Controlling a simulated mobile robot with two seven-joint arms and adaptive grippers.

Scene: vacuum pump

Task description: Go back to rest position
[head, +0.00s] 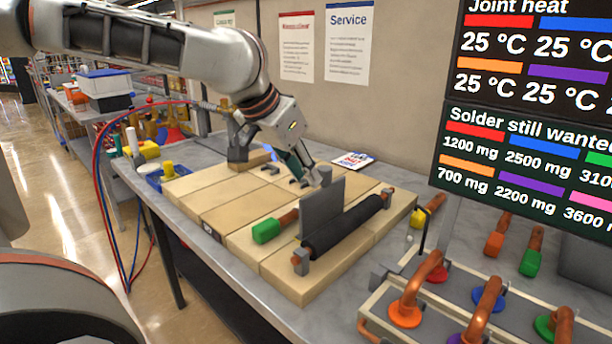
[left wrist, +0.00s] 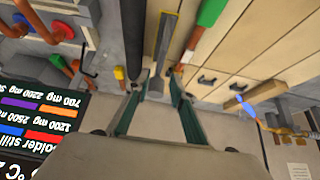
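My left arm reaches in from the upper left in the head view. Its gripper (head: 305,172) is over the wooden board (head: 215,205), just behind an upright grey plate (head: 322,208). In the left wrist view the two green fingers of my left gripper (left wrist: 157,80) stand apart, with a visible gap between them. The grey plate (left wrist: 166,40) shows between and beyond the fingertips; whether they touch it I cannot tell. My right gripper is not in view.
A dark roller (head: 345,225) and a green-handled tool (head: 268,230) lie beside the plate. A fixture with bent copper pipes (head: 408,300) stands at the front right. Red and blue hoses (head: 100,170) hang at the left. Screens (head: 530,110) fill the upper right.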

